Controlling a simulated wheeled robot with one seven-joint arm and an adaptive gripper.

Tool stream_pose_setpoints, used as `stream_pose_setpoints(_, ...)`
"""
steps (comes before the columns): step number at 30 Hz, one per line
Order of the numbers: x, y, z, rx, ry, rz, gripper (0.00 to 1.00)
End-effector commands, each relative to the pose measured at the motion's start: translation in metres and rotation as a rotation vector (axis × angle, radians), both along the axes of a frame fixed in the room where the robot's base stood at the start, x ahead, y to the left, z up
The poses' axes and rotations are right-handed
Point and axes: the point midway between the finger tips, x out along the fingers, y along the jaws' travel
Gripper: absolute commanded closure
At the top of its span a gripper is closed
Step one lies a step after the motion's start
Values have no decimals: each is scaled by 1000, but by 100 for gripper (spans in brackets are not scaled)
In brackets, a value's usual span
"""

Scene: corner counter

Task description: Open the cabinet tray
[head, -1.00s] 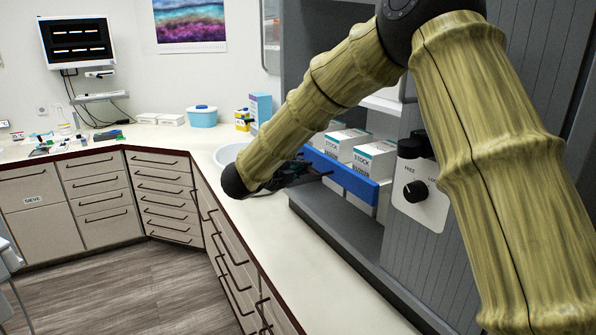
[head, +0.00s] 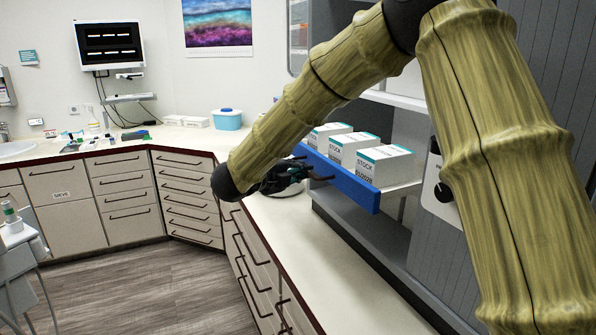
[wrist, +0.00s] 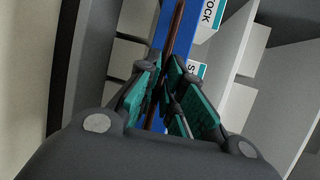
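The cabinet tray has a blue front (head: 340,178) and carries white stock boxes (head: 355,153). It sticks out from the grey cabinet over the counter, and its pale side shows at the right. My gripper (head: 312,177) is at the outer face of the blue front, partly hidden behind my arm in the head view. In the wrist view, the teal finger pads of my gripper (wrist: 165,82) close around a thin brown handle bar (wrist: 176,25) along the blue front (wrist: 160,30). The contact itself is partly hidden by the fingers.
A white panel with a black knob (head: 443,192) is on the cabinet right of the tray, partly behind my arm. The counter (head: 330,255) in front is clear. A blue-lidded tub (head: 227,119) stands further back. Drawers with bar handles (head: 255,265) line the counter front.

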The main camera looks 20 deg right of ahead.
Motion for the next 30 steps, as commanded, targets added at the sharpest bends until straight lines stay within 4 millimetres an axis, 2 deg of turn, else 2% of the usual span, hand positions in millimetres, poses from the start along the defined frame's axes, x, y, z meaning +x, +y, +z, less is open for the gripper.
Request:
stream_pose_setpoints(1, 0, 0, -2, 0, 2, -1, 81)
stream_pose_setpoints(3, 0, 2, -1, 0, 2, 1, 70)
stream_pose_setpoints(12, 0, 2, 0, 0, 0, 2, 70)
stream_pose_setpoints(16, -3, 9, 1, -1, 0, 4, 70)
stream_pose_setpoints(20, -10, 23, 4, -1, 1, 4, 70)
stream_pose_setpoints(30, -40, 76, 15, -1, 0, 4, 70)
